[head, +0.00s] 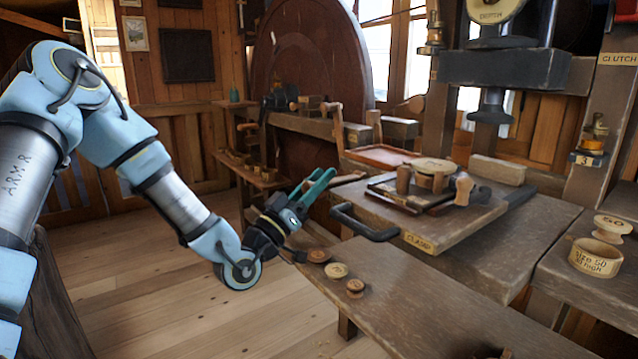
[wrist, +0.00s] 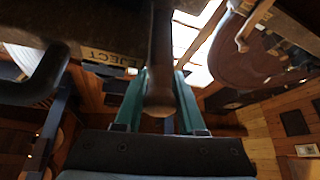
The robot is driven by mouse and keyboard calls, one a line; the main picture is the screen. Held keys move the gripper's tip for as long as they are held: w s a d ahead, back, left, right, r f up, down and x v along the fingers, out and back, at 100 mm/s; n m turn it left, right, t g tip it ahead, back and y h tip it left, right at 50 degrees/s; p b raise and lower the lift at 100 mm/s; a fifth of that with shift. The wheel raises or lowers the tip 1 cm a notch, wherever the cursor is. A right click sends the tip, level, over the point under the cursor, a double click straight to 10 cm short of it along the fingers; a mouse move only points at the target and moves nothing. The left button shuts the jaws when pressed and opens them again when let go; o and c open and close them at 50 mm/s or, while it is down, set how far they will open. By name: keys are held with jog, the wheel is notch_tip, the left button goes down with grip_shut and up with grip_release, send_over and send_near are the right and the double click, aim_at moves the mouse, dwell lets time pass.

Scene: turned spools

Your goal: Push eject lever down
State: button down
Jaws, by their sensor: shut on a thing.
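The eject lever is a dark wooden handle with a rounded end; in the wrist view (wrist: 160,65) it runs from the top centre down between the green fingers. A label reading EJECT (wrist: 108,57) is on the dark wooden beam left of it. My gripper (wrist: 160,85) is shut on the lever, one finger on each side. In the head view my gripper (head: 326,176) is at the left of the machine, and part of the lever (head: 349,177) shows just right of the fingertips, roughly level. The rest of the grip is hidden there.
A black clamp handle (head: 362,226) and the clamp board (head: 440,228) are close on the right. Wooden spools (head: 336,270) stand on the bench (head: 430,300) below. A big brown wheel (head: 305,70) is behind. Floor at the left is clear.

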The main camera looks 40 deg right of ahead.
jog(key=shift+f, duration=0.2)
jog(key=c, duration=0.5)
grip_release()
jog(key=shift+r, duration=0.1)
jog(key=b+v, duration=0.2)
jog(key=v, duration=0.8)
jog(key=shift+a+f+b, duration=0.2)
jog(key=shift+a+b, duration=0.15)
jog(key=shift+b, duration=0.05)
